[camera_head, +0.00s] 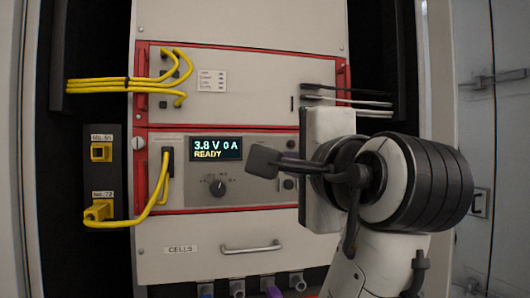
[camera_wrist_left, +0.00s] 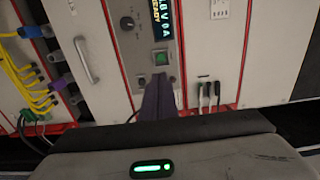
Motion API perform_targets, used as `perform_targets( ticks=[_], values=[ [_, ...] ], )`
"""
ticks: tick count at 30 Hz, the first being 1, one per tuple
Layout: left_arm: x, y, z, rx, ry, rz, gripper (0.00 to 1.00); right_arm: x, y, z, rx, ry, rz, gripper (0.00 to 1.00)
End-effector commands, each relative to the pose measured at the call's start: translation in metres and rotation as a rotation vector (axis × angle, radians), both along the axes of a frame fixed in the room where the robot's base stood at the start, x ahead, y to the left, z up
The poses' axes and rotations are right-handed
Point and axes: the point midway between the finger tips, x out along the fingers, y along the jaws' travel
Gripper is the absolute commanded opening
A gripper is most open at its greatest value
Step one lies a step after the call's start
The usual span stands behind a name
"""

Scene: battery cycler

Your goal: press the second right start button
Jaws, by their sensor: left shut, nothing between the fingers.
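The cycler's lower red-framed unit (camera_head: 260,199) has a display (camera_head: 215,149) reading "3.8 V 0 A READY" and a round knob (camera_head: 217,187). In the left wrist view a square green button (camera_wrist_left: 161,57) sits beside the display (camera_wrist_left: 163,20) and knob (camera_wrist_left: 127,23). My left gripper (camera_head: 263,161) reaches in from the right, its dark fingers shut and empty. In the left wrist view its fingertips (camera_wrist_left: 158,82) are just below the green button. I cannot tell whether they touch the panel. In the head view the gripper and wrist cover the panel's right part. My right gripper is not in view.
The upper unit (camera_head: 255,100) has yellow cables (camera_head: 110,84) at left and dark and white plugs (camera_head: 345,97) at right.

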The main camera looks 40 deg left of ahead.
Motion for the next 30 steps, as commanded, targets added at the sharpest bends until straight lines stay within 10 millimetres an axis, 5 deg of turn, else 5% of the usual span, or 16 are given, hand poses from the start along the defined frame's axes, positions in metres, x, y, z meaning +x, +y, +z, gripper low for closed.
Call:
perform_targets(
  ticks=[14, 30],
  values=[
    [0.001, 0.005, 0.004, 0.001, 0.001, 0.007, 0.0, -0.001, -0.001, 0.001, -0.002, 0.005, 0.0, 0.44],
    [0.068, 0.084, 0.005, 0.0, 0.003, 0.007, 0.0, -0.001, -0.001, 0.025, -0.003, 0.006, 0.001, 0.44]
  ],
)
